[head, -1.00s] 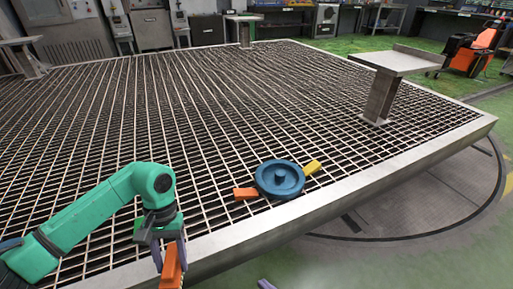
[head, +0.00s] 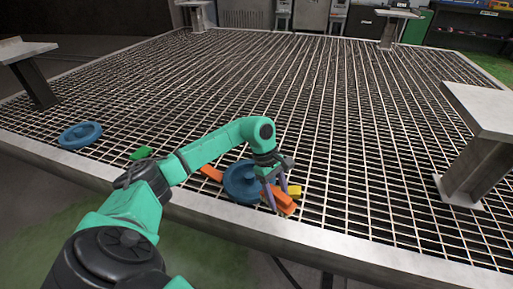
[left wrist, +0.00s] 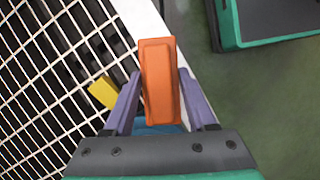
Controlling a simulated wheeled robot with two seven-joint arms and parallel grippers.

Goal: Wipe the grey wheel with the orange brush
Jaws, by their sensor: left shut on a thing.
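No wheel looks plainly grey; two dark blue wheels lie on the grating. The near wheel (head: 236,184), with a raised hub, is partly hidden behind my left arm; a sliver of it shows in the left wrist view (left wrist: 157,129). The far wheel (head: 80,135) lies at the left. My left gripper (head: 277,193) is shut on the orange brush (head: 284,204), at the right edge of the near wheel. In the left wrist view the brush (left wrist: 158,75) stands between the purple fingers. Whether it touches the wheel I cannot tell. My right gripper is out of view.
An orange block (head: 210,173) and a yellow block (head: 294,190) lie beside the near wheel. A green block (head: 141,153) lies between the wheels. A metal stand (head: 468,165) rises at the right, another (head: 36,82) at the left.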

